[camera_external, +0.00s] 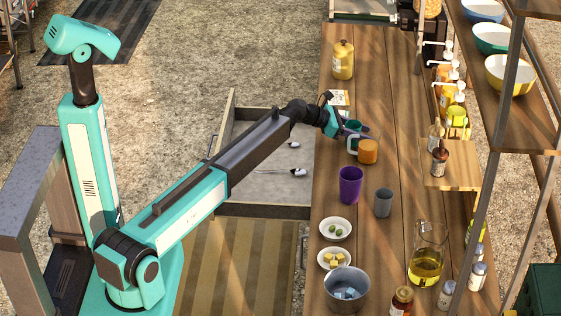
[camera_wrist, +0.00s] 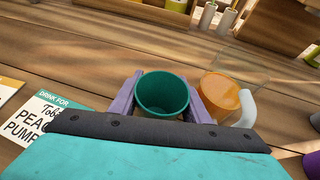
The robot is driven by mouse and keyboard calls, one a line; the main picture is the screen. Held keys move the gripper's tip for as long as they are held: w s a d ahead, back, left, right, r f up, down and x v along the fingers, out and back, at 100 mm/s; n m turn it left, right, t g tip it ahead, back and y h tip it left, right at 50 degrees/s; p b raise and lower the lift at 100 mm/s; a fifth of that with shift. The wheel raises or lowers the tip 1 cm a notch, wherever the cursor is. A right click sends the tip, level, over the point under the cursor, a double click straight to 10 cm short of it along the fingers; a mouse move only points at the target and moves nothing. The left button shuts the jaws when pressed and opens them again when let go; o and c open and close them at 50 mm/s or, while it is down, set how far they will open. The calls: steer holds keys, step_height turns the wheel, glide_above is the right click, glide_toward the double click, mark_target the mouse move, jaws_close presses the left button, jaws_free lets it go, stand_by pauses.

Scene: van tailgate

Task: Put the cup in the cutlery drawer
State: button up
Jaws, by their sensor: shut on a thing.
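My gripper (camera_external: 350,131) is over the wooden counter, near its left edge. In the wrist view, its purple fingers are shut on the sides of a dark green cup (camera_wrist: 162,92). The cup is upright and looks empty; in the external view it is mostly hidden by my gripper. The cutlery drawer (camera_external: 252,186) stands open at the left of the counter, below its top. Spoons (camera_external: 294,172) lie inside it, and much of its floor is bare. My forearm crosses above the drawer and hides part of it.
An orange drink in a clear handled vessel (camera_wrist: 222,92) stands close beside the held cup. A purple cup (camera_external: 350,185), a grey cup (camera_external: 383,202), small bowls (camera_external: 335,229) and a metal bucket (camera_external: 347,290) stand nearer the front. A yellow canister (camera_external: 343,60) stands farther back.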

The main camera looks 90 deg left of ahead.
steer(key=shift+f, duration=0.1)
steer(key=o, duration=0.7)
steer(key=shift+o, duration=0.2)
steer(key=shift+s+r, duration=0.15)
steer(key=shift+r, duration=0.05)
steer(key=b+v, duration=0.1)
steer(key=v, duration=1)
steer(key=shift+s+d+r, duration=0.15)
steer(key=shift+s, duration=0.2)
steer(key=o, duration=0.4)
steer(key=shift+c, duration=0.2)
